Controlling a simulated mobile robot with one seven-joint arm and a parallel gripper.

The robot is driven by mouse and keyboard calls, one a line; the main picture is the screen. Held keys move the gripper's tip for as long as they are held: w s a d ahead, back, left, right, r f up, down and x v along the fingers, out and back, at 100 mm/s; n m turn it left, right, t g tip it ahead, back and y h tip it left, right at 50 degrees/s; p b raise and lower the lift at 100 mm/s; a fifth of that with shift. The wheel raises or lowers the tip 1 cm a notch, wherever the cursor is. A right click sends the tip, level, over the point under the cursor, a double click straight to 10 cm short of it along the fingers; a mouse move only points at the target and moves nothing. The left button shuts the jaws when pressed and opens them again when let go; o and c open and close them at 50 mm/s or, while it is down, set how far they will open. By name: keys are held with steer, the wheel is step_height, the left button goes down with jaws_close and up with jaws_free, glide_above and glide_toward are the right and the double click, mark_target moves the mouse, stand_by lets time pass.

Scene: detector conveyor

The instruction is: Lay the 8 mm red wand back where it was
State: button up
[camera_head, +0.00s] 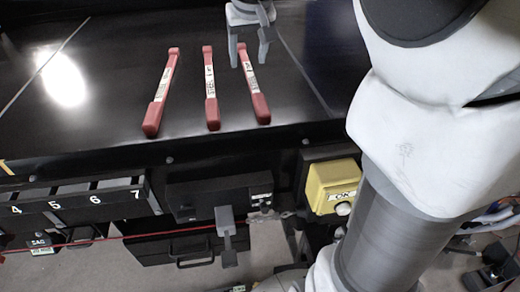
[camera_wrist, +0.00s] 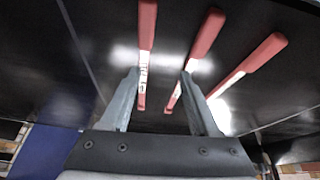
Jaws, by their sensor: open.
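Three red wands with white labels lie side by side on the dark glossy conveyor: a left wand (camera_head: 155,112), a middle wand (camera_head: 211,108) and a right wand (camera_head: 259,103). Their thick red ends point towards me. The label print is too small to tell which one is 8 mm. My gripper (camera_head: 249,62) is open over the far part of the right wand. In the wrist view my open fingers (camera_wrist: 162,73) have one wand (camera_wrist: 147,25) close beside the left finger, with the other two wands (camera_wrist: 206,33) (camera_wrist: 263,52) to the right. Nothing is held.
A numbered rack (camera_head: 85,198) is at the front left below the conveyor edge. A yellow box marked OK (camera_head: 331,183) stands at the front, right of a grey lever (camera_head: 226,222). My arm fills the right side. The conveyor left of the wands is clear.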

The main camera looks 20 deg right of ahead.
steer(key=s+a+f, duration=0.2)
steer(key=s, duration=0.5)
steer(key=s+a+f+n, duration=0.1)
steer(key=s+a+f, duration=0.1)
steer(key=s, duration=0.6)
steer(key=s+a+f+y, duration=0.1)
steer(key=s+a+f, duration=0.1)
steer(key=s, duration=0.6)
steer(key=shift+a+f+t, duration=0.15)
steer(key=shift+f+t, duration=0.25)
steer(key=shift+s, duration=0.2)
steer(key=shift+c, duration=1)
steer(key=shift+s, duration=0.1)
